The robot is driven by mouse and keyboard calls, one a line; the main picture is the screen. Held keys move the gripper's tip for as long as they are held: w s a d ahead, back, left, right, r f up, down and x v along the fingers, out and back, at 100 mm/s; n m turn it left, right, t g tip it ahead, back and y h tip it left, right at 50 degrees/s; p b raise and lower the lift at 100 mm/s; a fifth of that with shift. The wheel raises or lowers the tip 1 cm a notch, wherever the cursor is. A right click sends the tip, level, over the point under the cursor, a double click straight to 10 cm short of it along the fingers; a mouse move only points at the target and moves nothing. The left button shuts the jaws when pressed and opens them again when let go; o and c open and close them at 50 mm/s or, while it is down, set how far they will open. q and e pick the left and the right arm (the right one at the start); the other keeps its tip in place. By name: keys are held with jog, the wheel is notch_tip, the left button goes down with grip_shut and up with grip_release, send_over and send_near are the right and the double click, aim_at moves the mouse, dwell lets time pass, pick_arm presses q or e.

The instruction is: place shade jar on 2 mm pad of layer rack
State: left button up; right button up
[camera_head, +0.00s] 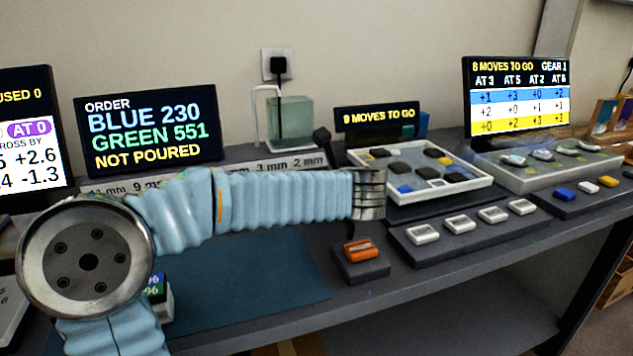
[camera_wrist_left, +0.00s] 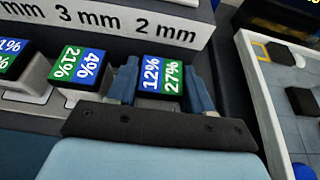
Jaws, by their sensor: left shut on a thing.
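The shade jar (camera_wrist_left: 161,76) has a blue and green top reading 12% and 27%. My left gripper (camera_wrist_left: 162,84) is shut on it, one blue finger on each side. The jar is in front of the 2 mm label of the layer rack (camera_wrist_left: 112,22). I cannot tell whether it touches the pad, which is hidden under it. A jar reading 21% and 4% (camera_wrist_left: 82,68) stands to the left, in front of the 3 mm label. In the head view, the rack's label strip (camera_head: 285,164) shows behind my arm, which hides the held jar. My right gripper is not in view.
Another jar (camera_wrist_left: 14,55) stands farther left on the rack. A white-rimmed tray (camera_wrist_left: 262,100) lies to the right. In the head view, an orange button (camera_head: 361,251) and several white buttons (camera_head: 458,227) line the bench front. A blue mat (camera_head: 250,280) is mostly clear.

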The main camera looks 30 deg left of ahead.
pick_arm(q)
jog(key=shift+f, duration=0.2)
jog(key=o, duration=1.1)
jog(key=shift+r, duration=0.1)
jog(key=shift+r, duration=0.2)
jog(key=v, duration=1.2)
jog(key=shift+b, duration=0.3)
